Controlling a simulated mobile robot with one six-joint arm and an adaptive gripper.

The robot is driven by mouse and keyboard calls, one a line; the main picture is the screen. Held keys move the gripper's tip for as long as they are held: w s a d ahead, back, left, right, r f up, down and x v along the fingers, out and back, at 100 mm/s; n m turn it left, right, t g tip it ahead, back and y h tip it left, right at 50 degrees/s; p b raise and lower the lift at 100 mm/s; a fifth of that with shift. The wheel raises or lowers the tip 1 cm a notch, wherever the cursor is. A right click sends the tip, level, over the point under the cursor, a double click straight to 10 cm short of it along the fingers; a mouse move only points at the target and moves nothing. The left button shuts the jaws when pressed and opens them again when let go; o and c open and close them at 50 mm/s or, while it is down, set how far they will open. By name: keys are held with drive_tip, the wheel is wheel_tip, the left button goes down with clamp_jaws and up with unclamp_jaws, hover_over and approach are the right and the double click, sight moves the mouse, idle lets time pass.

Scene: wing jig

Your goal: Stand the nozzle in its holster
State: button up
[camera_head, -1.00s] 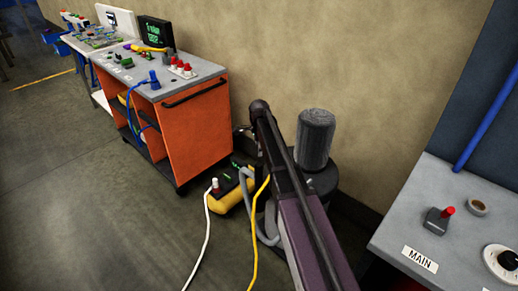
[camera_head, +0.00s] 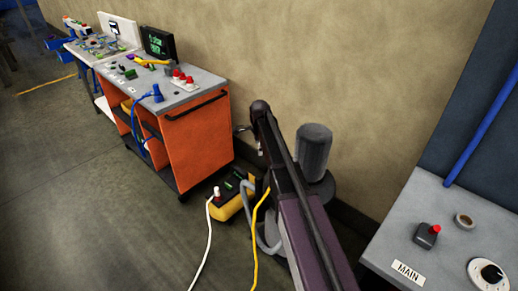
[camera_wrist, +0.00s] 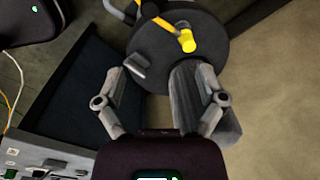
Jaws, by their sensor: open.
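My gripper (camera_wrist: 160,75) is open in the wrist view, with a finger on either side and nothing held between them. A dark round drum top (camera_wrist: 150,45) lies beyond the fingertips, with a grey cylinder (camera_wrist: 185,88) partly behind the right finger. A short yellow cylindrical piece (camera_wrist: 188,42) with a yellow hose (camera_wrist: 158,18) beside it shows over the drum; it may be the nozzle, but I cannot tell. No holster can be made out for sure. In the head view the grey cylinder (camera_head: 314,150) stands behind my arm, which hides part of the drum.
An orange cart (camera_head: 195,140) with tools on its grey top stands at left by the wall. A yellow-black box (camera_head: 230,198) and white and yellow cables lie on the floor. A grey bench (camera_head: 440,215) labelled MAIN is at right. Open floor lies at left.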

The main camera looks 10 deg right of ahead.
drive_tip(key=shift+t, duration=0.5)
drive_tip(key=shift+w+d+r+p, duration=0.1)
drive_tip(key=shift+w+r+p, duration=0.2)
drive_tip(key=shift+r+p, duration=0.5)
drive_tip(key=shift+w+d+r+p, duration=0.1)
drive_tip(key=shift+w+r+p, duration=0.15)
drive_tip(key=shift+r+p, duration=0.5)
drive_tip(key=shift+w+r+p, duration=0.3)
drive_tip(key=shift+r+p, duration=0.25)
drive_tip(key=shift+r, duration=0.4)
drive_tip(key=s+n+g, duration=0.1)
drive_tip(key=s+n, duration=1.7)
drive_tip(key=s, duration=1.3)
drive_tip(key=shift+s+a+g, duration=0.3)
drive_tip(key=shift+g, duration=0.1)
drive_tip(key=shift+d+f, duration=0.1)
